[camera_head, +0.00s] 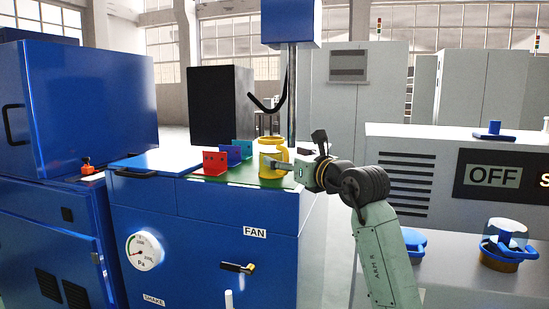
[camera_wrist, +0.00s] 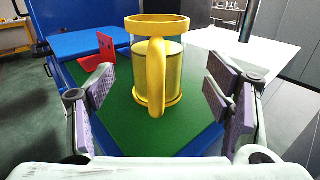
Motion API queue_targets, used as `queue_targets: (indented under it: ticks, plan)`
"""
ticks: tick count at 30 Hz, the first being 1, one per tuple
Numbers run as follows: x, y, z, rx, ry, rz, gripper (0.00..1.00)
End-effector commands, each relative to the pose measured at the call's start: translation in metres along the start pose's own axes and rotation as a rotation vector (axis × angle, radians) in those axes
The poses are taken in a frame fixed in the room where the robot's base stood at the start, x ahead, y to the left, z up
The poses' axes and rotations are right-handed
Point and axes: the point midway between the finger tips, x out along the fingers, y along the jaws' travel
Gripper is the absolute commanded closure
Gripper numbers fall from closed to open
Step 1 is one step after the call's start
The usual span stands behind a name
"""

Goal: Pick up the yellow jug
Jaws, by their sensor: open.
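The yellow jug (camera_wrist: 173,75) stands upright on a green mat (camera_wrist: 125,128) in the wrist view, with its handle toward me. Its upper part looks clear, with a yellow rim. In the head view the jug (camera_head: 268,158) stands on top of the blue cabinet, partly hidden by my gripper. My gripper (camera_wrist: 165,100) is open, with one finger to the left of the jug and one to the right. The fingers are apart from the jug, and nothing is held. In the head view my gripper (camera_head: 290,172) reaches in from the right at the jug's height.
A blue lid (camera_head: 155,160) lies at the left. A grey machine (camera_head: 430,165) stands at the right.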

Motion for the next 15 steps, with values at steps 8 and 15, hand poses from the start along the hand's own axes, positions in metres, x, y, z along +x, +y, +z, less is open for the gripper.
queue_targets:
  ticks: [8,15]
  plan:
    - [0.031,0.004,0.001,0.003,0.001,0.005,0.28]
    - [0.056,0.003,-0.004,0.002,0.000,0.002,0.28]
